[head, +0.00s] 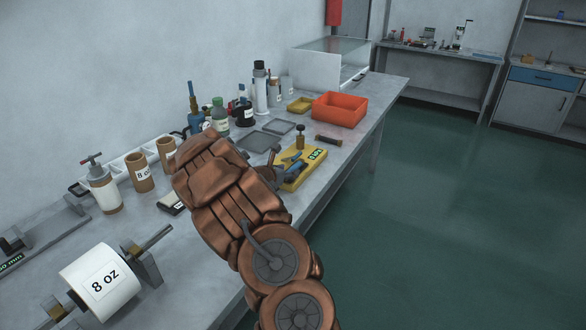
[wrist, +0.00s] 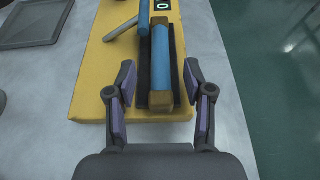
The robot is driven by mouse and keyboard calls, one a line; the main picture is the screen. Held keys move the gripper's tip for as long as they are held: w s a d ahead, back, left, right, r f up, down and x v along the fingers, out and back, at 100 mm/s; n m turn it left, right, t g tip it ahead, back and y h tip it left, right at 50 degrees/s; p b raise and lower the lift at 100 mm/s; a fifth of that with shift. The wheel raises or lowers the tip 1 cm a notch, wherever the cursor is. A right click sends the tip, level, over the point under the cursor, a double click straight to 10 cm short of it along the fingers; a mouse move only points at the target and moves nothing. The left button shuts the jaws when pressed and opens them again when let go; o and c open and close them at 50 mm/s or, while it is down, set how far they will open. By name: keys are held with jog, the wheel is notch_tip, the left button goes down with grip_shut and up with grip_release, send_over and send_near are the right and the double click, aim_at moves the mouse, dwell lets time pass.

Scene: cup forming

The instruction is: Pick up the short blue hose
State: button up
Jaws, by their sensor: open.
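The short blue hose (wrist: 162,60) lies in a dark cradle (wrist: 145,75) on a yellow board (wrist: 98,75) in the wrist view. Its near end has a brown block-like fitting (wrist: 161,101). My gripper (wrist: 160,82) is open, with one finger on each side of the hose's near part and gaps visible on both sides. The height of the fingertips over the board is hard to tell. In the head view, the yellow board (head: 304,180) shows beyond my copper-coloured arm, which hides part of it. Blue parts show there, but I cannot tell which is the hose.
Another blue piece with a grey lever (wrist: 121,28) stands close to the hose's far left. The bench edge and green floor lie to the right.

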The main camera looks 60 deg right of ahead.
jog(key=shift+d+f, duration=0.2)
jog(key=shift+d, duration=0.25)
grip_shut()
